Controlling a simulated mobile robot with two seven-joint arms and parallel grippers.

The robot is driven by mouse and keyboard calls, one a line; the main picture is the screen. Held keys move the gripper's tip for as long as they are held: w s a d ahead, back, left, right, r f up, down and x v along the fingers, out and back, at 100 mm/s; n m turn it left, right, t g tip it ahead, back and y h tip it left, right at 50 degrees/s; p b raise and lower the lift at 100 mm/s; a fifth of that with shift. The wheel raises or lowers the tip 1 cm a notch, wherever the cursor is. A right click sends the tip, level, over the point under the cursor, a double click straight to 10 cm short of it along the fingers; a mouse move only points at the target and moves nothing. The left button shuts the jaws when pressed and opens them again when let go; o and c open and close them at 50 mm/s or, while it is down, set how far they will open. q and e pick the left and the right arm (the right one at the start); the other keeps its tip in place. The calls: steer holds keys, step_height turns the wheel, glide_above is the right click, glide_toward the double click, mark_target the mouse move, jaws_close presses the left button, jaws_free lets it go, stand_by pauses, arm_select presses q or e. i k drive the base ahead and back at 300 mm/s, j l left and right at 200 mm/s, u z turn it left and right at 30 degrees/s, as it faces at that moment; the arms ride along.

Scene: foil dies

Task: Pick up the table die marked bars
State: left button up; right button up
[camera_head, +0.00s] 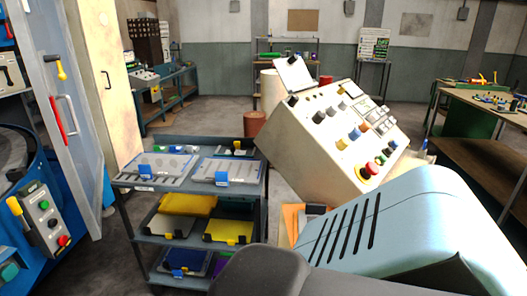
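A shelved trolley (128,182) stands left of centre with flat plates that look like dies. On its top shelf lie a left grey plate with a blue tab (158,163) and a right grey plate with a blue tab (224,168). The middle shelf holds a yellow-tabbed plate at left (168,225) and another at right (229,230). A dark blue plate (186,260) lies lower down. Markings are too small to read, so I cannot tell which die bears bars. Neither gripper is in view.
A tilted cream control console (330,150) with coloured buttons stands right of the trolley. A pale blue slotted housing (400,225) fills the lower right. A blue machine with a button box (45,220) and a grey cabinet door (70,120) stand left. Open floor (195,120) lies behind the trolley.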

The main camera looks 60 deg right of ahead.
mark_target(222, 172)
steer(key=i+l+z, duration=0.15)
steer(key=i+z, duration=0.2)
steer(key=i, duration=0.2)
steer(key=i+z, duration=0.35)
steer(key=i, duration=0.15)
steer(key=i+j+z, duration=0.2)
steer(key=i+z, duration=0.2)
steer(key=i, duration=0.15)
steer(key=i+l+z, duration=0.1)
steer(key=i+z, duration=0.5)
steer(key=z, duration=0.15)
steer(key=i+j+z, duration=0.1)
steer(key=i+z, duration=0.65)
steer(key=z, duration=0.2)
steer(key=k+l+u, duration=0.1)
steer(key=u, duration=0.15)
steer(key=k+l+u, duration=0.1)
steer(key=k+u, duration=0.15)
